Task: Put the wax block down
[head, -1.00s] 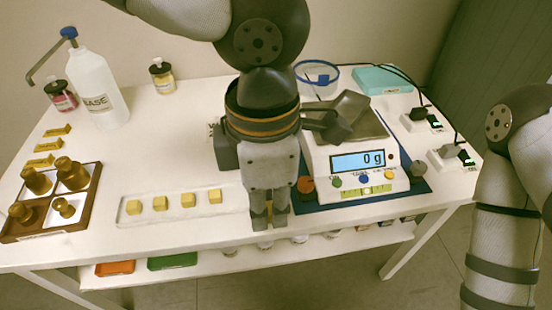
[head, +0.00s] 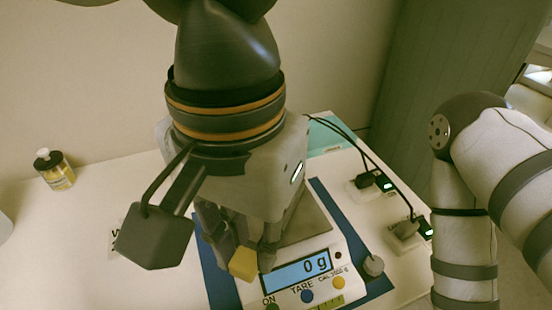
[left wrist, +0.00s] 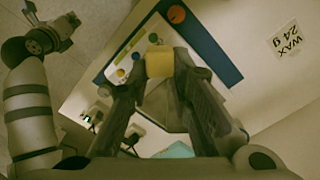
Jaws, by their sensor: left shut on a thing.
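The wax block (head: 243,264) is a small yellow cube held between the fingertips of my left gripper (head: 241,256). It also shows between the fingers in the left wrist view (left wrist: 159,62). The gripper is shut on it, in front of the weighing pan and near the left end of the scale's display. The white scale (head: 338,262) reads 0 g, and its grey pan (head: 308,222) is partly hidden by my gripper. I cannot tell the height of the block above the scale. My right gripper (left wrist: 52,28) shows at the left wrist view's upper left, its fingers apart.
A blue mat (head: 213,268) lies under the scale. A grey knob (head: 373,265) and black plugs with cables (head: 368,181) are to its right. A "WAX 24 g" card (left wrist: 287,41) lies on the table. A yellow bottle (head: 55,170) stands at the back left.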

